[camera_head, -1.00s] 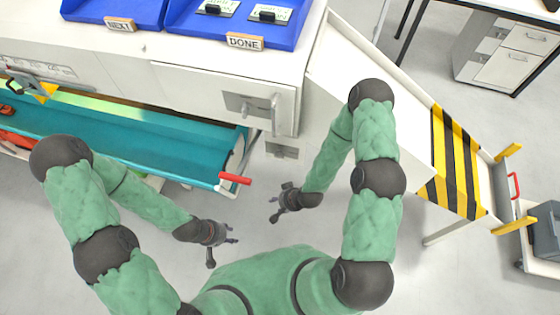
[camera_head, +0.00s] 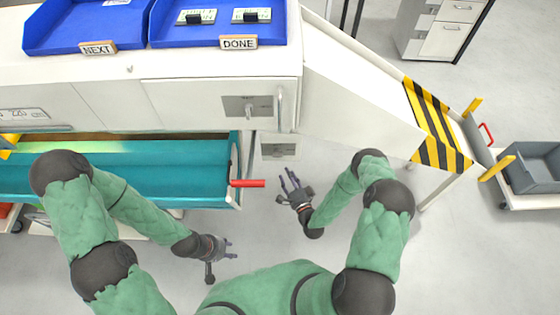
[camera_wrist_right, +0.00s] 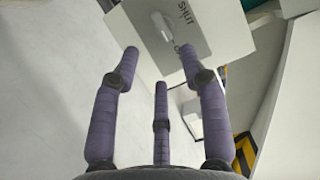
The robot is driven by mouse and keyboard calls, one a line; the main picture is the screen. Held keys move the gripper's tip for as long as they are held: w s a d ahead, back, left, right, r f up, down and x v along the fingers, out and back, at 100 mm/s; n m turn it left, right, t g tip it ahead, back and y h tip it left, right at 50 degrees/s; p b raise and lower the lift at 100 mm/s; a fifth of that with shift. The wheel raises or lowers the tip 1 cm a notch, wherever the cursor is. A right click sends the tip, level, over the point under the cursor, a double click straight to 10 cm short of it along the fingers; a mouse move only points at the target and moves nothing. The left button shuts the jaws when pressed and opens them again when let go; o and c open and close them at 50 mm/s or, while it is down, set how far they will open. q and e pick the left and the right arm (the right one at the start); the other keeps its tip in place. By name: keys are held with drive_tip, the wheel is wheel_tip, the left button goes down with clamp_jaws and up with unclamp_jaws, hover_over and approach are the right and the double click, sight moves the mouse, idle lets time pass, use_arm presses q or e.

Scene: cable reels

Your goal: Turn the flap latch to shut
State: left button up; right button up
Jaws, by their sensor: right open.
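The flap latch is a pale lever (camera_head: 249,111) on a grey plate (camera_head: 233,105) at the right end of the white cabinet front. In the right wrist view the plate (camera_wrist_right: 205,30) carries the word SHUT, and the lever (camera_wrist_right: 162,27) sits beside it; a second label is partly hidden by a fingertip. My right gripper (camera_head: 290,180) is open and empty, below and in front of the latch, fingers pointing toward the cabinet. In the wrist view its spread fingers (camera_wrist_right: 160,62) frame the plate without visible contact. My left gripper (camera_head: 230,248) is open and empty, lower left.
A teal tray (camera_head: 200,180) with a red handle (camera_head: 247,183) juts out left of my right gripper. A smaller grey panel (camera_head: 278,149) sits below the latch. A white chute (camera_head: 350,95) with striped edging (camera_head: 437,125) slopes to the right. Blue bins (camera_head: 110,25) stand on top.

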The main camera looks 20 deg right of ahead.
sight(278, 154)
drive_tip(key=w+a+b, duration=0.1)
drive_tip(key=w, duration=0.7)
drive_tip(key=shift+w, duration=0.35)
drive_tip(key=shift+a, duration=0.1)
clamp_jaws()
